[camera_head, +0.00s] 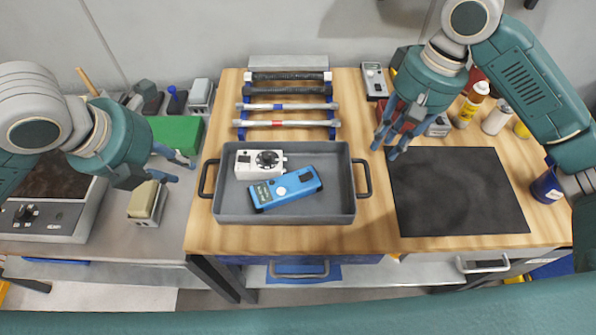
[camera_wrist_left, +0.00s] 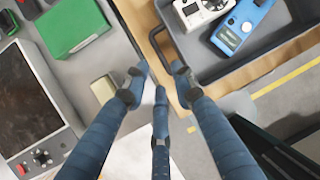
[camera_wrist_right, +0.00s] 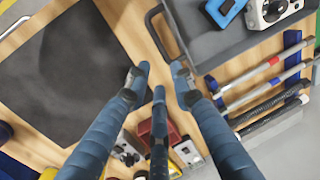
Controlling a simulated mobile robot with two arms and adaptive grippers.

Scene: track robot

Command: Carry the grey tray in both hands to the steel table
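The grey tray (camera_head: 336,205) rests on a wooden worktop. It holds a white device with a black dial (camera_head: 262,160) and a blue meter (camera_head: 286,189). It has a dark handle on its left (camera_head: 206,178) and one on its right (camera_head: 365,178). My left gripper (camera_head: 180,168) is open and empty, left of the left handle and apart from it; its fingers also show in the left wrist view (camera_wrist_left: 159,75). My right gripper (camera_head: 385,145) is open and empty, above and beyond the right handle; its fingers show in the right wrist view (camera_wrist_right: 160,75). I cannot tell whether the grey left surface is the steel table.
The wooden worktop (camera_head: 370,228) bears a black mat (camera_head: 458,190) at right and a rack of bars (camera_head: 288,105) behind the tray. Bottles (camera_head: 468,104) stand at the back right. The grey surface (camera_head: 170,215) at left holds a green box (camera_head: 178,133) and a beige block (camera_head: 147,200).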

